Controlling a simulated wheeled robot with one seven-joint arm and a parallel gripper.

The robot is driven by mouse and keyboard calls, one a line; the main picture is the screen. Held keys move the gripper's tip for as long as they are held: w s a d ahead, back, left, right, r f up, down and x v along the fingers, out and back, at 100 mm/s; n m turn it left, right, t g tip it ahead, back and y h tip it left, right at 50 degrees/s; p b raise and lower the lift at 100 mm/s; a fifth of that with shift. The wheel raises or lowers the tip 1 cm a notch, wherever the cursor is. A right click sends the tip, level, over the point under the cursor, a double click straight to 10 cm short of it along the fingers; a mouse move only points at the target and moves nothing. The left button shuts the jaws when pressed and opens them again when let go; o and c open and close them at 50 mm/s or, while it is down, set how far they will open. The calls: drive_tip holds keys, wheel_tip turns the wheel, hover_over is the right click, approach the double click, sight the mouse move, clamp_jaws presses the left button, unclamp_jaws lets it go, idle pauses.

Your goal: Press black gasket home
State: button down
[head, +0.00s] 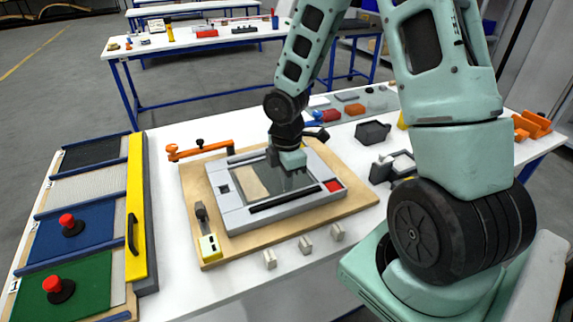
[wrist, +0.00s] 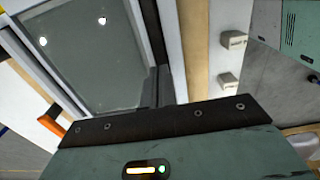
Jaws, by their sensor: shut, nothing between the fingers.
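The black gasket (head: 284,200) lies as a dark strip along the front side of the grey frame (head: 236,217). In the wrist view a dark strip, likely the gasket (wrist: 152,30), runs beside the glass pane (wrist: 85,50) toward my gripper. I cannot tell how deep it is seated. My gripper (head: 290,182) is shut and empty, pointing down over the frame's opening, just behind the gasket in the head view. Whether it touches anything is unclear.
The frame rests on a wooden board (head: 215,256). Small grey blocks (head: 305,245) line the front.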

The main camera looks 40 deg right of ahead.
sight(287, 198)
drive_tip(key=shift+f, duration=1.6)
drive_tip(key=shift+f+b, duration=0.7)
drive_tip(key=shift+f, duration=0.15)
drive_tip(key=shift+s+f, duration=0.2)
drive_tip(key=shift+s, duration=0.05)
drive_tip(key=shift+w+r+p, duration=0.15)
drive_tip(key=shift+r+p, duration=0.4)
drive_tip(key=shift+r, duration=0.05)
wheel_tip(287, 198, up, 14)
drive_tip(key=p, duration=0.4)
